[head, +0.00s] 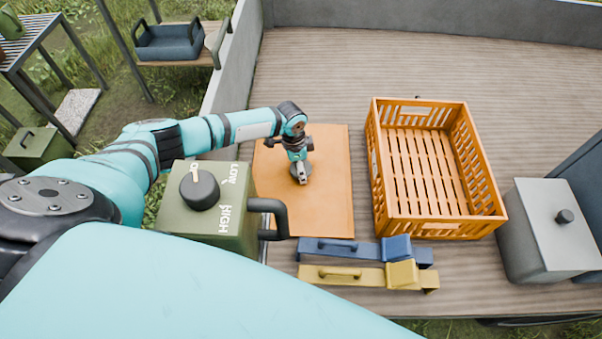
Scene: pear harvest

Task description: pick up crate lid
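The crate lid, seemingly the flat orange panel (330,190), lies on the slatted deck to the left of the orange crate (440,229). The crate is open-topped and empty, with slatted walls and floor. My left gripper (301,174) is over the middle of the panel, pointing down at it. Its fingertips are small and dark, and I cannot tell whether they are open, shut or touching the panel. Part of the panel's left side is hidden behind my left arm and a green box. My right gripper is not in view.
The green box (215,215) with a LOW/HIGH knob and dark handle stands near. Blue (340,249) and yellow (340,274) handled tools lie in front of the panel. A grey lidded box (550,230) stands at right. The deck behind is clear, with a grey side wall (237,55) at left.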

